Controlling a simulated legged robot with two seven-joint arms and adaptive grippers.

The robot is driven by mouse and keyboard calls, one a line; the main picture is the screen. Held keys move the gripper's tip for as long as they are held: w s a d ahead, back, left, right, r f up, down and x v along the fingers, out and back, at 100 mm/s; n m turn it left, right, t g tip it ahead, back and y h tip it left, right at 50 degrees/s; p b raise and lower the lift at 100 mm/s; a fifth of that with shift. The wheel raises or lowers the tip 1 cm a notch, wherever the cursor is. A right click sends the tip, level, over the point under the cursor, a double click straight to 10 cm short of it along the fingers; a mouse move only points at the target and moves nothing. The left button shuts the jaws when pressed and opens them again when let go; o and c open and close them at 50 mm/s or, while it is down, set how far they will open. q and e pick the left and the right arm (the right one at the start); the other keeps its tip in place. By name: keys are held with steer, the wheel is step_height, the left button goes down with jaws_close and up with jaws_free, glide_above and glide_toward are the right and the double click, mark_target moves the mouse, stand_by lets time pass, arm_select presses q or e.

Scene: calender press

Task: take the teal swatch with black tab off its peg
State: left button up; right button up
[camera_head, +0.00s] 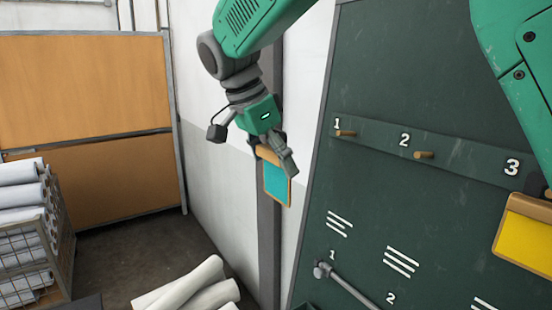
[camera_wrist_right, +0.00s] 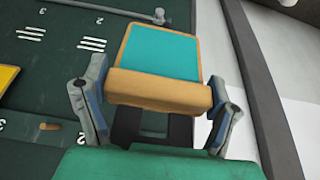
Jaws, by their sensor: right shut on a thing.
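The teal swatch (camera_head: 277,184) has a tan edge and a thick tan bar along its top. My right gripper (camera_head: 270,152) is shut on this bar, and the swatch hangs below it, left of the green board and clear of its pegs. In the right wrist view the teal swatch (camera_wrist_right: 160,50) lies between the two fingers of my right gripper (camera_wrist_right: 148,92), one at each end of the tan bar. Dark parts show behind the bar; I cannot make out a black tab. My left gripper is out of view.
The green board (camera_head: 430,90) has bare wooden pegs at 1 (camera_head: 346,134) and 2 (camera_head: 424,155). A yellow swatch (camera_head: 525,238) hangs under number 3. A grey bar (camera_head: 345,283) sticks out low on the board. White rolls (camera_head: 185,285) lie at the bottom, with more in a wire crate (camera_head: 62,235) left.

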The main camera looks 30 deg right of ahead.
steer(key=shift+s+a+r+p, duration=0.15)
steer(key=shift+a+p, duration=0.3)
steer(key=shift+a, duration=0.35)
steer(key=shift+a+r+p, duration=0.1)
steer(key=shift+a+p, duration=0.3)
steer(key=shift+a, duration=0.4)
